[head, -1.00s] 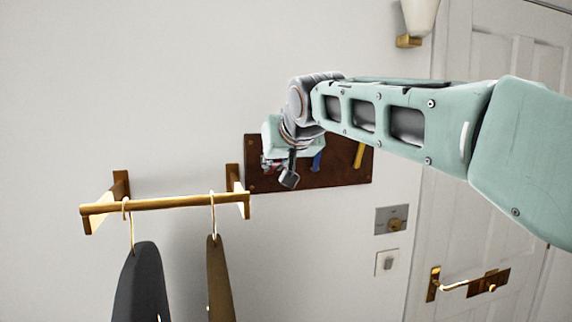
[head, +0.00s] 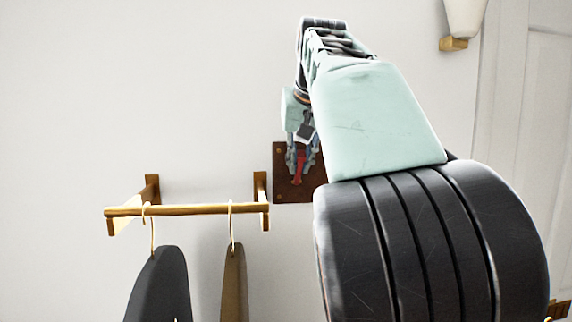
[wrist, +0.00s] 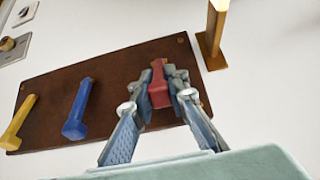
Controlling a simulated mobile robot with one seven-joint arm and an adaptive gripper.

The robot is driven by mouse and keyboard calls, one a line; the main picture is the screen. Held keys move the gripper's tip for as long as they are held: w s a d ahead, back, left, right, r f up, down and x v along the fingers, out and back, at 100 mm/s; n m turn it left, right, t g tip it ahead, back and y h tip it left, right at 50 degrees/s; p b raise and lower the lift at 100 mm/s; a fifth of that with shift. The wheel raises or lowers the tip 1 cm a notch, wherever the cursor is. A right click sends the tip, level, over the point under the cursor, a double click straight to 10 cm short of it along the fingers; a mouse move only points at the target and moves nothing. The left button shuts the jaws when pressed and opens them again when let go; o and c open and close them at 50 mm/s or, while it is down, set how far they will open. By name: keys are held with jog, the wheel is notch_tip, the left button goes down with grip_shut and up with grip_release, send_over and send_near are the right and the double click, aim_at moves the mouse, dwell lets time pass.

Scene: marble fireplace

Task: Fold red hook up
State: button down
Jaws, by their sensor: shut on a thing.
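The red hook (wrist: 158,84) is on a dark brown wall board (wrist: 70,75), at the board's right side in the wrist view. My gripper (wrist: 160,88) has its two fingers on either side of the red hook and is shut on it. In the head view the red hook (head: 299,167) shows between the fingers of my gripper (head: 302,160), in front of the board (head: 284,190). My arm covers the right part of the board there. Whether the hook is tilted is hard to tell.
A blue hook (wrist: 77,110) and a yellow hook (wrist: 17,122) are on the same board. A brass rail (head: 190,210) with hangers holding a dark garment (head: 160,285) and a brown one (head: 234,280) is at the lower left. A wall lamp (head: 465,20) and white door (head: 530,120) are at right.

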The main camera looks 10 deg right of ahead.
jog(key=shift+w+r+g, duration=0.1)
jog(key=shift+w+g, duration=0.1)
jog(key=shift+g, duration=0.2)
dwell(0.4)
jog(key=c, duration=1.8)
grip_release()
jog(key=shift+c, duration=0.2)
jog(key=shift+v, duration=3.8)
